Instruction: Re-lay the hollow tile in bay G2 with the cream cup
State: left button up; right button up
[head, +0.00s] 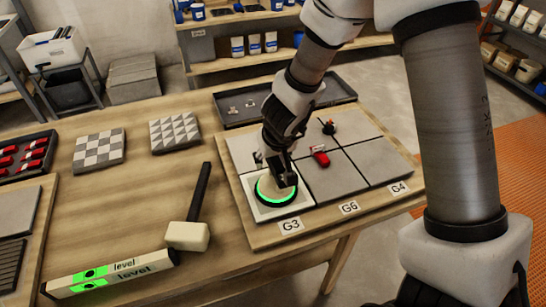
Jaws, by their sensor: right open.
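A cream cup (266,188) with a glowing green ring and dark rim sits on a pale tile (293,208) in the front left bay, behind the label G3 (291,225). My right gripper (284,180) is open and reaches down from above, right at the cup's top; whether its fingers touch the cup is hidden. I see no label reading G2; the front labels read G3, G6 (349,207) and G4 (399,187). My left gripper is not in view.
A mallet (188,232) and a level (110,275) lie left of the panel. Patterned tiles (99,150) lie behind them. A dark tray (240,105) lies behind the panel.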

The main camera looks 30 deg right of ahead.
jog(key=shift+x, duration=0.8)
jog(key=shift+s+r, duration=0.3)
jog(key=shift+r, duration=0.05)
jog(key=shift+c, duration=0.3)
jog(key=shift+w, duration=0.15)
grip_shut()
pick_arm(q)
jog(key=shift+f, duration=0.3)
pick_arm(e)
jog(key=shift+o, duration=0.2)
grip_release()
jog(key=shift+f, duration=0.1)
